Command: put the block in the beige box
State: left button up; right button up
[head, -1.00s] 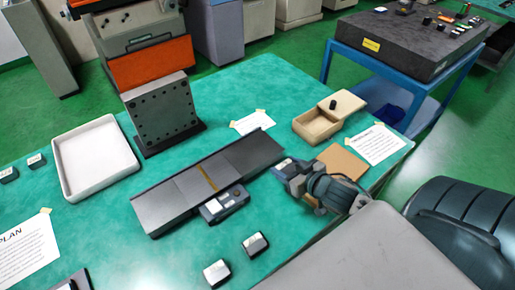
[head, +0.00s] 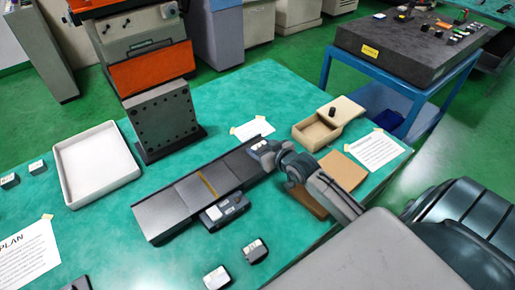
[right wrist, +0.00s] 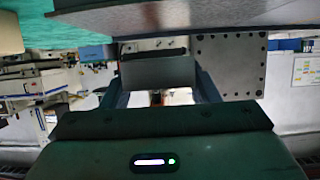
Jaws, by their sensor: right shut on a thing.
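My right gripper (head: 264,151) is over the right end of the long dark slab in the head view. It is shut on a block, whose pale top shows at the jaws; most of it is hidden. In the right wrist view the block shows as a plain grey face (right wrist: 158,72) between the two fingers. The beige box (head: 312,139) stands to the right of the gripper, apart from it. Its lid (head: 347,107), with a black knob, is slid back, and the front part is open. My left gripper is not in view.
The long dark slab (head: 165,209) lies across the table, with a small grey device (head: 224,211) beside it. A drilled plate (head: 165,115) stands upright behind. A white tray (head: 97,163) is at left. Loose pale-topped blocks (head: 255,250) lie in front. A brown mat (head: 343,170) lies before the box.

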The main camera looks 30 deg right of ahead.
aim_at(257, 147)
jog(key=shift+w, duration=1.25)
notch_tip(257, 147, down, 2)
jog(key=shift+f+p, duration=0.1)
jog(key=shift+p, duration=0.8)
jog(key=shift+f, duration=0.55)
jog(key=shift+f, duration=0.2)
jog(key=o, duration=1.4)
